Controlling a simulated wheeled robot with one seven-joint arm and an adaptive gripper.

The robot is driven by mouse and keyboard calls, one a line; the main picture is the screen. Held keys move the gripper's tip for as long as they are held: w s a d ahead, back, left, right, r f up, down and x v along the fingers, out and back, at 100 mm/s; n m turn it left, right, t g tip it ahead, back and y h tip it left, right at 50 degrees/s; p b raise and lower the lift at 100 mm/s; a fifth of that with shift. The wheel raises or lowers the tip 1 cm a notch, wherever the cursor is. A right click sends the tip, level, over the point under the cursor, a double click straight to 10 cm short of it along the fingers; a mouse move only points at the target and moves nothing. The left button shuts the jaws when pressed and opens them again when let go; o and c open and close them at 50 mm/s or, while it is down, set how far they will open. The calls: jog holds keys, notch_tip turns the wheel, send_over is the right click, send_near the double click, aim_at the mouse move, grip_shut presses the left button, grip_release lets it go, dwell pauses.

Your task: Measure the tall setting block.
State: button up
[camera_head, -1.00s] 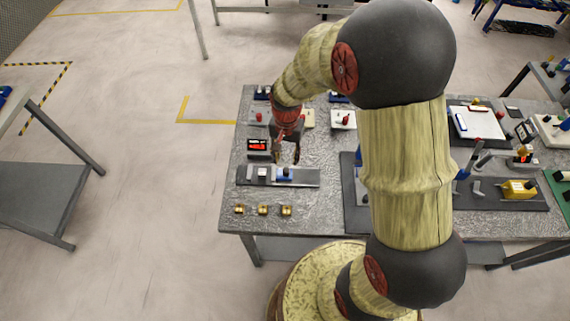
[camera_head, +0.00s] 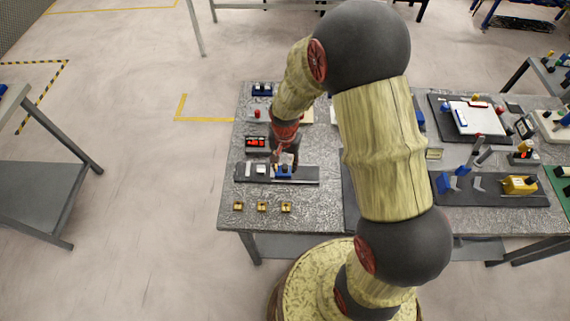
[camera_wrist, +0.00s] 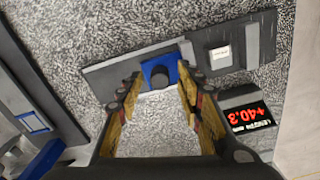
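A long dark gauge base (camera_head: 306,177) lies near the table's left side, and also crosses the wrist view (camera_wrist: 110,79). A blue sliding block (camera_wrist: 157,70) sits on it; it also shows in the head view (camera_head: 284,173). A small pale block (camera_wrist: 220,53) sits on the base beside a grey upright (camera_wrist: 186,50), apart from the blue one; I cannot tell if it is the tall setting block. My gripper (camera_wrist: 158,84) is open, its fingers apart on either side of the blue block. Contact cannot be told. A display (camera_wrist: 248,118) shows red digits like +40.3.
Three small brass pieces (camera_head: 262,207) stand in a row in front of the gauge. A red-knobbed item (camera_head: 257,114) is behind the display. A dark fixture board with a yellow box (camera_head: 519,185) is at right. The table's left edge is close to the gauge.

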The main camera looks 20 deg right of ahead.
jog(key=shift+c, duration=1.2)
grip_shut()
jog(key=c, duration=0.6)
grip_release()
jog(key=a, duration=0.1)
jog(key=w+a, duration=0.1)
jog(key=a, duration=0.2)
jog(key=shift+w, duration=0.3)
jog(key=shift+c, duration=0.2)
jog(key=shift+d, duration=0.1)
grip_shut()
jog(key=o, duration=1)
grip_release()
jog(key=shift+c, duration=0.2)
notch_tip(320, 180, up, 12)
